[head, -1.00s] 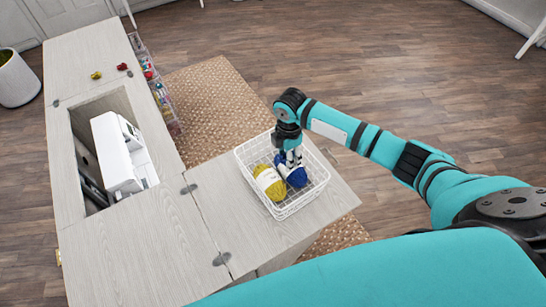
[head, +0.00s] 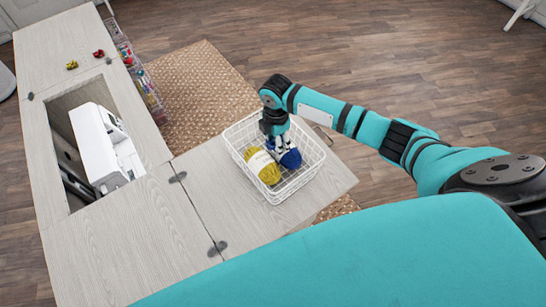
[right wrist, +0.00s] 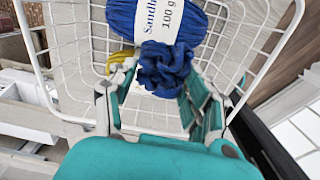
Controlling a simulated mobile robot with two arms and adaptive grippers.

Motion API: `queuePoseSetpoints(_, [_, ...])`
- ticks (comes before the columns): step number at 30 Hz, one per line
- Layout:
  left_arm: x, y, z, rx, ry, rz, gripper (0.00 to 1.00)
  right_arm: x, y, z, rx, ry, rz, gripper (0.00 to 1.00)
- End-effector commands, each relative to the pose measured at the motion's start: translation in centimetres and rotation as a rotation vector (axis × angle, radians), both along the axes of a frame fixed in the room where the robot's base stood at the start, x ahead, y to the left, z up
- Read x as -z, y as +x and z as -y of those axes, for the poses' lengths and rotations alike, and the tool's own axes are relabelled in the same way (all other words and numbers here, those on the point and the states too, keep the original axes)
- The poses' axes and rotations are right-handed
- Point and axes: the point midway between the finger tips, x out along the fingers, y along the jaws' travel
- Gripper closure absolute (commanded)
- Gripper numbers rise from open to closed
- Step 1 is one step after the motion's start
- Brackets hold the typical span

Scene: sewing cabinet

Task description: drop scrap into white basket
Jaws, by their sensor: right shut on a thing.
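The white wire basket (head: 309,173) stands on the right leaf of the cabinet. My right gripper (right wrist: 160,95) points down into the basket and is shut on a crumpled blue scrap (right wrist: 165,68). In the right wrist view the scrap is between the fingertips, against or just over a blue yarn skein (right wrist: 190,22) with a white label. The blue skein also shows in the head view (head: 291,159), where I cannot separate the scrap from it. A yellow yarn skein (head: 264,168) lies in the basket beside it. My left gripper is not in view.
A white sewing machine (head: 97,145) sits in the cabinet opening at left. Small yellow (head: 72,65) and red (head: 98,54) items lie on the far cabinet top (head: 50,40). A clear rack of coloured items (head: 140,80) hangs on the cabinet side. The front cabinet top is clear.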

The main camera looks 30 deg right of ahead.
Motion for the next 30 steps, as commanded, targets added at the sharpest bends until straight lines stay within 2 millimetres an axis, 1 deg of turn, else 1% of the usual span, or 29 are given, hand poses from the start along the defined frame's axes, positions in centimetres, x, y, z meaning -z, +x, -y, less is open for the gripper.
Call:
queuePoseSetpoints(1, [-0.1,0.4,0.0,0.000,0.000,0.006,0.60,-0.1,0.0,0.0,0.000,0.000,0.000,0.58])
queuePoseSetpoints(3, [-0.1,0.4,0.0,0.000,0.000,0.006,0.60,-0.1,0.0,0.0,0.000,0.000,0.000,0.58])
queuePoseSetpoints(4, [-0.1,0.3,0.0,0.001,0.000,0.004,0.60,-0.1,0.0,0.0,0.000,0.000,0.000,0.49])
queuePoseSetpoints(10, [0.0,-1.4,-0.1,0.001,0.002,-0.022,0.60,-0.1,0.0,0.0,0.000,0.000,0.000,0.23])
queuePoseSetpoints(15, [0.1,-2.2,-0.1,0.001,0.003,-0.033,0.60,-0.1,0.0,0.0,0.000,0.000,0.000,0.23])
queuePoseSetpoints(20, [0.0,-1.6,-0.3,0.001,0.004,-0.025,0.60,-0.5,0.0,0.0,0.000,0.000,0.001,0.23])
queuePoseSetpoints(23, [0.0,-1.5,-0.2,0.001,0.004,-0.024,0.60,-1.6,0.1,0.0,-0.001,0.000,0.002,0.23])
queuePoseSetpoints(26, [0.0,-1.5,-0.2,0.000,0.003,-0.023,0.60,-3.5,0.1,0.0,-0.001,0.001,0.005,0.23])
queuePoseSetpoints(30, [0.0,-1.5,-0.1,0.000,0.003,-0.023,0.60,-6.6,0.1,0.0,-0.002,0.000,0.005,0.23])
